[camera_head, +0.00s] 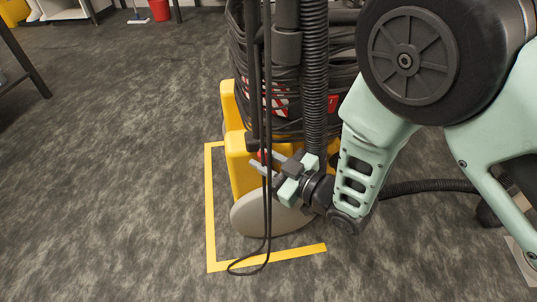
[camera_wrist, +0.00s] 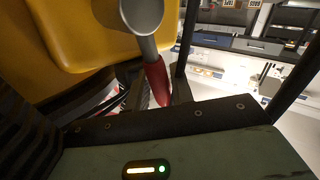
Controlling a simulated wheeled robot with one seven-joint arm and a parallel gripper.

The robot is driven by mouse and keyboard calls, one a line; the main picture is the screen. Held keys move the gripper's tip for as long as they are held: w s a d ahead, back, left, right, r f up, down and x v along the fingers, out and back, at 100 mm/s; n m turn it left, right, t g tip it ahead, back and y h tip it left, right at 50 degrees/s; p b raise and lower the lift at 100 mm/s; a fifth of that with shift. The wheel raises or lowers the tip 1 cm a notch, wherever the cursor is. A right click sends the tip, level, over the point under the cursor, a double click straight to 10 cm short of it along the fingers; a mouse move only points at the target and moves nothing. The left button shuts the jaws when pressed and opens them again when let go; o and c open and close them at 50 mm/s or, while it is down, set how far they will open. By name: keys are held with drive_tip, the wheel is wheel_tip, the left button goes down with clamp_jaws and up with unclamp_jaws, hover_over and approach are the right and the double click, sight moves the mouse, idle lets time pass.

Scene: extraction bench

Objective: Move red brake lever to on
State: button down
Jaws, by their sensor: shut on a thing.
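The red brake lever (camera_wrist: 157,82) hangs from a grey metal round part (camera_wrist: 143,14) in the wrist view. In the head view only a small red bit of the lever (camera_head: 262,156) shows beside my gripper (camera_head: 269,164). My gripper is at the side of the yellow machine (camera_head: 243,165), above its grey wheel. In the wrist view the red end of the lever sits between the two dark fingers, and my gripper is shut on it. I cannot tell the lever's on or off position.
Black cables (camera_head: 267,215) hang close in front of my gripper and loop onto the floor. A thick ribbed hose (camera_head: 314,75) stands just behind. Yellow tape (camera_head: 211,215) marks the carpet around the wheel.

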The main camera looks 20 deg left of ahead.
drive_tip(key=p, duration=0.1)
drive_tip(key=a+n+h+p, duration=0.1)
drive_tip(key=p, duration=0.1)
drive_tip(key=shift+s+a+n+h, duration=0.15)
drive_tip(key=shift+s+n+h, duration=0.15)
drive_tip(key=shift+s, duration=0.1)
drive_tip(key=shift+s+a+f+n+t+h+p, duration=0.1)
drive_tip(key=shift+s+a+f+n+h+p, duration=0.2)
drive_tip(key=shift+f+n+h+p, duration=0.45)
drive_tip(key=shift+s+a+f+n+t+h+p, duration=0.15)
drive_tip(key=shift+a+f+n+h+p, duration=0.3)
drive_tip(key=shift+h+p, duration=0.4)
drive_tip(key=shift+s+a+f+n+t+h+p, duration=0.1)
drive_tip(key=shift+s+a+f+n+h+p, duration=0.35)
drive_tip(key=shift+p, duration=0.6)
drive_tip(key=shift+w+d+f+h, duration=0.1)
drive_tip(key=shift+w+f+h, duration=0.1)
drive_tip(key=shift+h, duration=0.05)
drive_tip(key=c, duration=1.2)
unclamp_jaws()
drive_tip(key=shift+c, duration=0.2)
